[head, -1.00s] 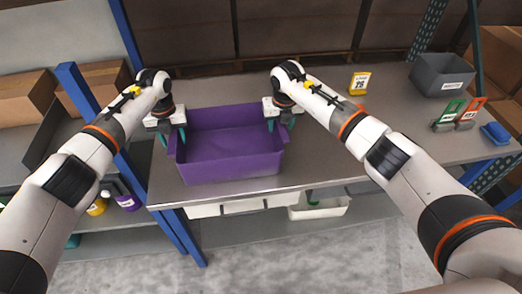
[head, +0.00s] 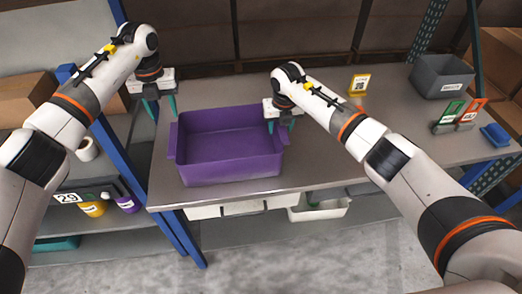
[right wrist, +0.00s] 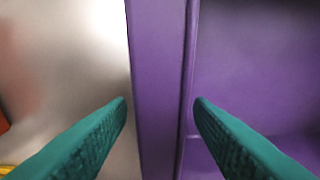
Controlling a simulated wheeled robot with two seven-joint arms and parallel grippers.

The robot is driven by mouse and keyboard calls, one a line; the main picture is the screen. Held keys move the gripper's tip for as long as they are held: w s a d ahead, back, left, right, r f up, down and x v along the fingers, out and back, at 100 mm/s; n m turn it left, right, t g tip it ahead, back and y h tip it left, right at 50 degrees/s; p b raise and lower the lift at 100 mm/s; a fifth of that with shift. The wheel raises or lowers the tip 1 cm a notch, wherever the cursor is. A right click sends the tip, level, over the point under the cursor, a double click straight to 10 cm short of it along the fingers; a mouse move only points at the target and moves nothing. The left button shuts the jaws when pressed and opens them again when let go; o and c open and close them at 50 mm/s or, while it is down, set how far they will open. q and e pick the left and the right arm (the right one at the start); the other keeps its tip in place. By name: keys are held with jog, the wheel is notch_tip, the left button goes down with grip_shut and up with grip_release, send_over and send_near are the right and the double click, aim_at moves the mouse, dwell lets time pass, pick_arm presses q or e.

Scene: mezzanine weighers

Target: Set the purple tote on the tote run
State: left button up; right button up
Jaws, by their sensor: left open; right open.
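The purple tote (head: 230,172) stands upright and empty on the grey bench top, near its front edge. My left gripper (head: 160,112) is open and empty, above and to the left of the tote, apart from it. My right gripper (head: 281,124) is open at the tote's right wall. In the right wrist view, its teal fingertips (right wrist: 160,104) are on either side of the purple tote's rim (right wrist: 162,60), with a gap showing on each side. I cannot pick out which surface is the tote run.
A grey bin (head: 441,78) stands at the bench's back right. A yellow tag (head: 360,83), green and red card holders (head: 448,116) and a blue item (head: 495,134) are nearby. A blue upright (head: 125,160) is left of the bench.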

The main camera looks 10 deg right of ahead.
jog(key=shift+r, duration=0.25)
notch_tip(320, 180, up, 11)
jog(key=s, duration=0.1)
jog(key=shift+s+r, duration=0.2)
jog(key=shift+s, duration=0.15)
jog(key=shift+f, duration=0.1)
